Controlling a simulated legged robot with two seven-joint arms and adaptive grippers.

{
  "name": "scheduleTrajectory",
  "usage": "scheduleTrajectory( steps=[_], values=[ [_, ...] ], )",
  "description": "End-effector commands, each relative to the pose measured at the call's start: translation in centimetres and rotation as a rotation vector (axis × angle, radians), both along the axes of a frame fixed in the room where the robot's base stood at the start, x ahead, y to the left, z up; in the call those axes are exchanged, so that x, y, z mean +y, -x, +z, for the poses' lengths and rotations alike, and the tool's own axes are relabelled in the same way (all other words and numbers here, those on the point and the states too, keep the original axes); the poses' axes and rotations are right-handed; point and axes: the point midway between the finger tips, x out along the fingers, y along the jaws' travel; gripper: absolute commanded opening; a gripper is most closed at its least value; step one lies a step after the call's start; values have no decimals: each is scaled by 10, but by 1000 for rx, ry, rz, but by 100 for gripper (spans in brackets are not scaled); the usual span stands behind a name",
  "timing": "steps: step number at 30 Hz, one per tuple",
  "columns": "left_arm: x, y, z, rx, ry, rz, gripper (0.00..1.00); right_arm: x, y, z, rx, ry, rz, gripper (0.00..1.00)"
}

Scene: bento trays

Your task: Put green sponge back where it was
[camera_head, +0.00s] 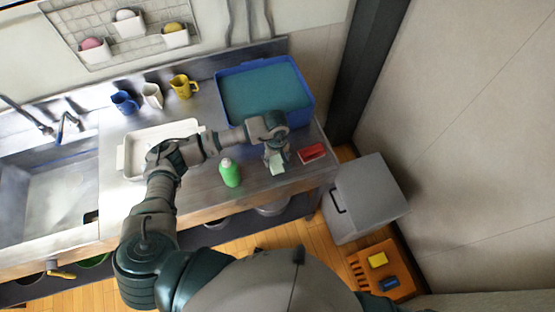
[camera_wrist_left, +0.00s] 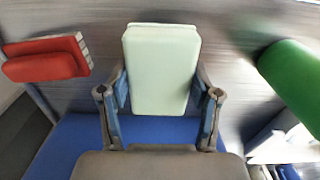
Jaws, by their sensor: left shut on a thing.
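The pale green sponge (camera_wrist_left: 160,70) is between the two fingers of my left gripper (camera_wrist_left: 160,104), which is shut on it. In the head view the sponge (camera_head: 277,164) shows just below my left gripper (camera_head: 273,153), over the right part of the steel counter. I cannot tell whether the sponge touches the counter. My right gripper is not in view.
A red sponge or brush (camera_head: 312,154) lies right of the held sponge. A green bottle (camera_head: 230,173) stands to its left. A blue tub (camera_head: 222,90) is behind, and a white tray (camera_head: 123,158) is further left. Mugs stand at the back.

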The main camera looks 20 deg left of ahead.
Motion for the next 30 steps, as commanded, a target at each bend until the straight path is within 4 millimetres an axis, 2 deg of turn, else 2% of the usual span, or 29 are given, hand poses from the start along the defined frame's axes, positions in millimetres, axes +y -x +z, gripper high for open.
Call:
scheduleTrajectory(
  steps=[5, 12, 22, 23, 24, 25, 30],
  values=[
    [0, -9, -5, 4, 0, -1, 25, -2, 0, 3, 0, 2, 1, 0],
    [-1, -8, -35, 4, 0, -1, 25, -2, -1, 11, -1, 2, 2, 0],
    [0, -9, -40, 1, 0, -2, 25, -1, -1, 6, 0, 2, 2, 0],
    [0, -8, -39, 1, 0, -2, 71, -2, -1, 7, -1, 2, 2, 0],
    [0, -8, -39, 1, 0, -2, 81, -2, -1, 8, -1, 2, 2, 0],
    [0, -8, -39, 1, 0, -2, 88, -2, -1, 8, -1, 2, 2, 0],
    [0, -8, -38, 1, 0, -1, 88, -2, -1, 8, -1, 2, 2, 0]
  ],
)
